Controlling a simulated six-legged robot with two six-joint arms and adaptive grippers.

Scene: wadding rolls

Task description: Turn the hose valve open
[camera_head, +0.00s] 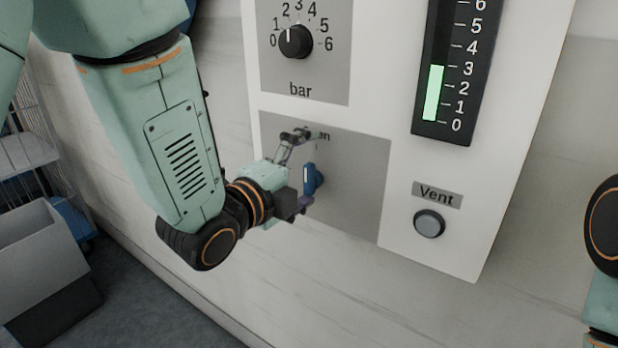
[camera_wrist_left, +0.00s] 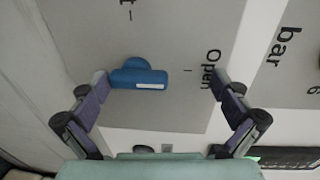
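The blue hose valve handle (camera_head: 314,180) sits on a grey plate low on the white wall panel; it also shows in the left wrist view (camera_wrist_left: 140,78), with a white mark on it. In the head view its mark stands roughly vertical. My left gripper (camera_head: 307,170) is open in front of the valve, one finger above and one below. In the left wrist view the handle lies between the spread fingers (camera_wrist_left: 158,84), nearer the left finger; contact is unclear. The "Open" label (camera_wrist_left: 211,69) is partly hidden by a finger in the head view. My right gripper is out of view.
A bar dial (camera_head: 296,41) is above the valve plate. A gauge with a green bar (camera_head: 433,93) and a round Vent button (camera_head: 429,223) are to the right. A wire rack and grey bin (camera_head: 35,255) stand at the left.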

